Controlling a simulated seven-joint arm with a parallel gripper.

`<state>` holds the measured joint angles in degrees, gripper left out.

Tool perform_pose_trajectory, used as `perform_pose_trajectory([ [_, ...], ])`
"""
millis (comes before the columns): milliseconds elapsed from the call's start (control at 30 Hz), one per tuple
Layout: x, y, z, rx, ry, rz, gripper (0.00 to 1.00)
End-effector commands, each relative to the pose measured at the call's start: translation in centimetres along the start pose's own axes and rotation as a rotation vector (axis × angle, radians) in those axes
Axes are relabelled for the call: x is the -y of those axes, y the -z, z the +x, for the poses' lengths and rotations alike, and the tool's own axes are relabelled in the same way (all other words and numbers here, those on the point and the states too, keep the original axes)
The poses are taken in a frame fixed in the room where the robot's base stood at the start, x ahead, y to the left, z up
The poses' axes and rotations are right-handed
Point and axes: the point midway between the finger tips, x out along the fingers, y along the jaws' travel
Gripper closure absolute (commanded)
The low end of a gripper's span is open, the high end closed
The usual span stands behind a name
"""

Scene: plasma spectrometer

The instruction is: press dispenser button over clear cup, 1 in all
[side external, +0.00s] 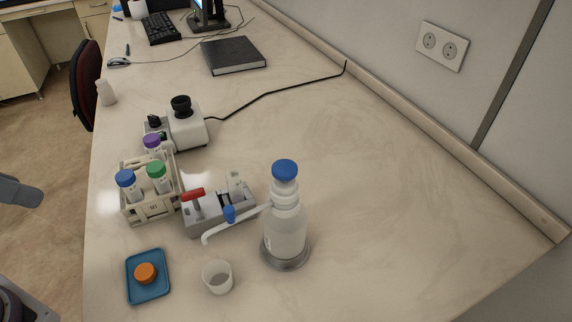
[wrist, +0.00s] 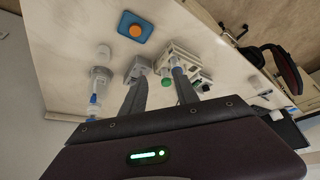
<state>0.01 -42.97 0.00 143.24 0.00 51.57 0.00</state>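The dispenser is a clear bottle (side external: 286,232) with a blue top button (side external: 285,169), upright on a round grey base. Its white spout reaches left and ends above and slightly left of the clear cup (side external: 217,277), which stands upright on the bench. In the wrist view the dispenser (wrist: 98,82) and the cup (wrist: 103,52) are left of my gripper (wrist: 160,76). My gripper's two fingers are apart with nothing held between them. They are clear of the button. In the side view the fingertips cannot be clearly made out.
A blue tray (side external: 149,292) with an orange cap is left of the cup. A grey device (side external: 208,220) with a red handle and a tube rack (side external: 152,208) stand behind. A microscope-like instrument (side external: 187,130) is farther back. The bench right of the dispenser is clear.

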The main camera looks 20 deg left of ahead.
Motion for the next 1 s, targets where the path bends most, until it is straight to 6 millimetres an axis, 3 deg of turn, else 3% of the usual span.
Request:
perform_pose_trajectory([
  [367, 0.0, 0.0, 0.0, 0.0, 0.0, 0.0, 0.66],
  [533, 0.0, 0.0, 0.0, 0.0, 0.0, 0.0, 0.99],
  [1000, 0.0, 0.0, 0.0, 0.0, 0.0, 0.0, 1.0],
])
